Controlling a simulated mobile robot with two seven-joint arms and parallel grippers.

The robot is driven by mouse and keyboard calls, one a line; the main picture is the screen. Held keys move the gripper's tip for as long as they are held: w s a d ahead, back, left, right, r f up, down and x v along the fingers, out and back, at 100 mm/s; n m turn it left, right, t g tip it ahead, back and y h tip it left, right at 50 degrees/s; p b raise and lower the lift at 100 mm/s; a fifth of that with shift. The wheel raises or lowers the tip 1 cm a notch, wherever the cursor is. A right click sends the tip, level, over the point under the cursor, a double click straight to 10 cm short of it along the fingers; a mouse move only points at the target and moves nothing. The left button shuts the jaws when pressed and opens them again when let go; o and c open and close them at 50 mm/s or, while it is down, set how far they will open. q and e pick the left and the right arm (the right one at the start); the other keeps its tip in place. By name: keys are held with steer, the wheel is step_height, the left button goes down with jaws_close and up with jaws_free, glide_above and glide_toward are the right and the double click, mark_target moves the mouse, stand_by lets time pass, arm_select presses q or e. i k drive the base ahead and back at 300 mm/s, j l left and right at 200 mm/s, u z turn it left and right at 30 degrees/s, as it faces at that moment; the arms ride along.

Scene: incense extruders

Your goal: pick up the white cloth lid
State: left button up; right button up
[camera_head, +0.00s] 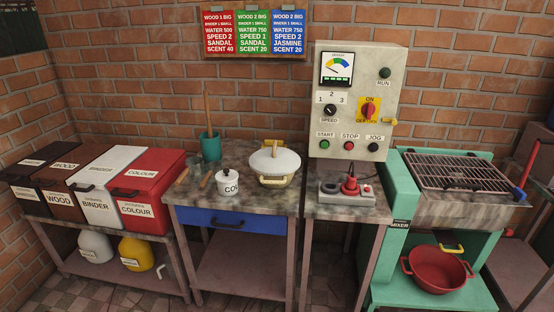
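A white rounded lid (275,163), which looks like the white cloth lid, sits on a pot or bowl on the middle table. A tan grip stands on top of the lid. Pale yellow handles (274,181) show below its rim. What the lid covers is mostly hidden. Neither of my grippers is in view.
A small white lidded pot (228,183) marked "CO" stands left of the lid, near wooden tools and a teal cup (210,147). A grey socket block (347,194) with a red plug is to the right, below the control panel (356,100). The table front is clear.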

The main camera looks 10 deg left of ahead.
mark_target(275, 160)
steer(key=i+l+u, duration=0.15)
steer(key=i+l, duration=1)
